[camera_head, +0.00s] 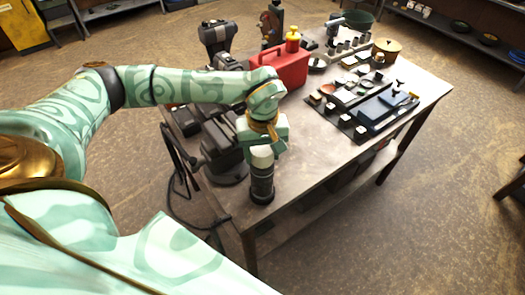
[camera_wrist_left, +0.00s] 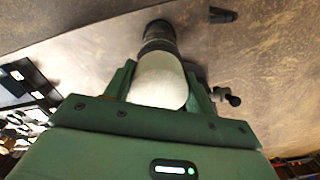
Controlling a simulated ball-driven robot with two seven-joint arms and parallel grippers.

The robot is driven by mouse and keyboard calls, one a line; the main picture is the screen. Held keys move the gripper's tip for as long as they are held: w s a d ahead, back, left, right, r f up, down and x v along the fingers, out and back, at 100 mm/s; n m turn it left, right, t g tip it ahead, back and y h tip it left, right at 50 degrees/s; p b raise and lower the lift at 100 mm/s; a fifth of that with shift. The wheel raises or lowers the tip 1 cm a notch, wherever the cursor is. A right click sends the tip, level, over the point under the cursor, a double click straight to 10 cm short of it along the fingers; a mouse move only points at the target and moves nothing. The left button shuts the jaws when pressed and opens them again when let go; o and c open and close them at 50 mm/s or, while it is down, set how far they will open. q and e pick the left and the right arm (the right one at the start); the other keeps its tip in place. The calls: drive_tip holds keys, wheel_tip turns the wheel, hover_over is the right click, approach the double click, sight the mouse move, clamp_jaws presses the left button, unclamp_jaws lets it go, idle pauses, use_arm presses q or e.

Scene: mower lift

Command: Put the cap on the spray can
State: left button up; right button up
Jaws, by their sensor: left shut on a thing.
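The spray can (camera_head: 262,184) stands upright near the front corner of the workbench, dark with a grey band. The white cap (camera_head: 262,157) is directly above it, in line with the can's top. My left gripper (camera_head: 262,144) points down and is shut on the cap. In the left wrist view the white cap (camera_wrist_left: 160,84) is between the two green fingers, and the dark can (camera_wrist_left: 158,36) shows just beyond it. The cap's lower edge meets the can's top in the picture; I cannot tell whether it is seated. My right gripper is not in view.
A bench vise (camera_head: 222,150) stands close to the left of the can. A red canister (camera_head: 281,69) stands behind my left gripper. A dark mat (camera_head: 347,125) with small parts lies to the right. The bench surface (camera_head: 315,165) right of the can is clear.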

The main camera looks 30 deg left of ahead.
sight(262, 150)
use_arm(q)
drive_tip(key=shift+p, duration=0.35)
idle(0.6)
drive_tip(key=shift+f+b, duration=0.4)
drive_tip(key=shift+f, duration=0.25)
drive_tip(key=o, duration=0.7)
drive_tip(key=shift+c, duration=0.2)
drive_tip(key=shift+r, duration=0.1)
wheel_tip(262, 150, up, 11)
drive_tip(key=p, duration=0.9)
drive_tip(key=shift+p, duration=0.4)
